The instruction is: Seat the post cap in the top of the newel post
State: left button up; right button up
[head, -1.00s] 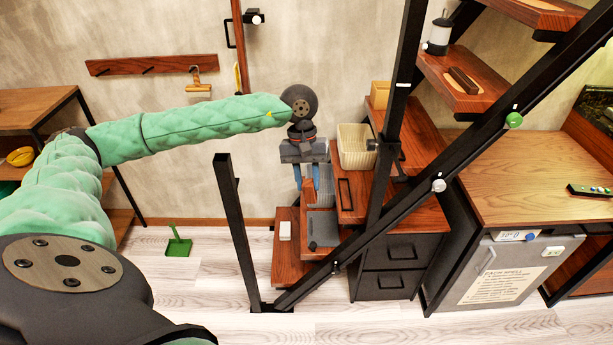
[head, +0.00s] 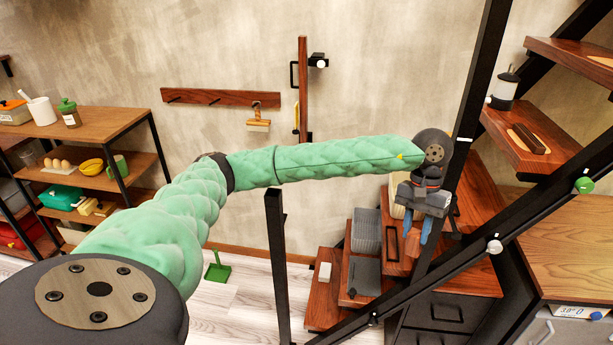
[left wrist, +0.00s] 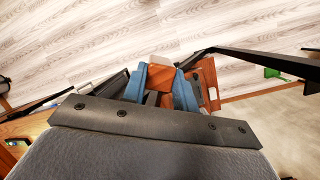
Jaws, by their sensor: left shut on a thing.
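The newel post (head: 277,265) is the short black upright at the foot of the stair in the head view. Its top is bare and looks open. My left gripper (head: 415,232) is right of the post, in front of the dark sloping stair beam. Its blue fingers point down and are shut on the post cap. In the left wrist view a red-brown wooden block, which I take for the cap (left wrist: 165,74), shows between the fingers. Its underside is hidden, and the cap is hard to make out in the head view. My right gripper is not in view.
Stair treads (head: 323,303) and a drawer unit (head: 432,312) stand below and beside the gripper. The sloping beam (head: 465,262) and a tall black upright (head: 482,75) are close to it. A shelf (head: 95,125) stands at left. A green dustpan (head: 217,272) lies on the floor.

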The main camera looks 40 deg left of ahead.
aim_at(274, 202)
jog(key=u, duration=1.45)
